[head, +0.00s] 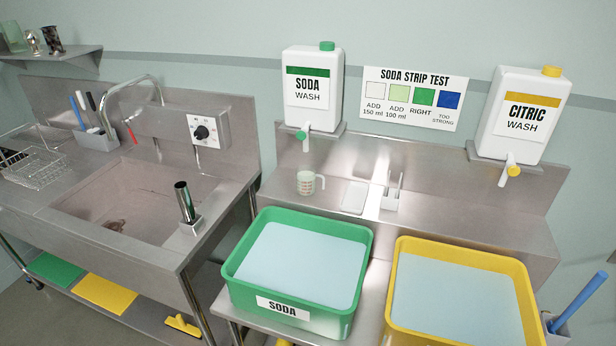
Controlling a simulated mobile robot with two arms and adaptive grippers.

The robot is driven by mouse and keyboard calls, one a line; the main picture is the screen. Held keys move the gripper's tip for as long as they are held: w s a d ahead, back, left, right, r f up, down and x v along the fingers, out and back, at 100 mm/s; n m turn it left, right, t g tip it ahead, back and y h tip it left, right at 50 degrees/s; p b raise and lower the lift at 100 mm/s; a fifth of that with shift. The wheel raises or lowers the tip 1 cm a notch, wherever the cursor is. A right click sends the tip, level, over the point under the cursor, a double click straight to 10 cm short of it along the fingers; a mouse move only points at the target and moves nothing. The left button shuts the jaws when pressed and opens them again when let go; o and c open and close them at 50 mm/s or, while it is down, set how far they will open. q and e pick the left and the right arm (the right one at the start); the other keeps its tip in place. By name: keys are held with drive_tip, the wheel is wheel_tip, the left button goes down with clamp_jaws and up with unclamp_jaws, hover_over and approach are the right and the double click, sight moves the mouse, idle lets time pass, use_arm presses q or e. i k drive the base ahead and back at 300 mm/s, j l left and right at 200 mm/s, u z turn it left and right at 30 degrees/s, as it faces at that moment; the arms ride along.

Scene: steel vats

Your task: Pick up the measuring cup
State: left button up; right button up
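The measuring cup (306,183) is small and pale, with red markings and a handle on its right side. It stands upright on the steel bench behind the green soda vat, below the soda wash container's tap. Neither of my grippers is in the head view, so nothing is seen touching the cup.
The green soda vat (240,283) and the yellow vat (400,313) hold pale liquid in front of the cup. The soda wash container (312,112) with its green tap (302,134) is above it. A steel sink (130,205) is at left.

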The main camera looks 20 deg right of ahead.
sight(305, 175)
drive_tip(key=i+j+z, duration=0.1)
drive_tip(key=i+j, duration=0.15)
drive_tip(key=i+j+z, duration=0.15)
drive_tip(key=j, duration=0.25)
drive_tip(key=i+j+z, duration=0.1)
drive_tip(key=i+j, duration=0.2)
drive_tip(key=i+j+z, duration=0.15)
drive_tip(key=j, duration=0.35)
drive_tip(key=i+j+z, duration=0.1)
drive_tip(key=j, duration=0.3)
drive_tip(key=i, duration=0.1)
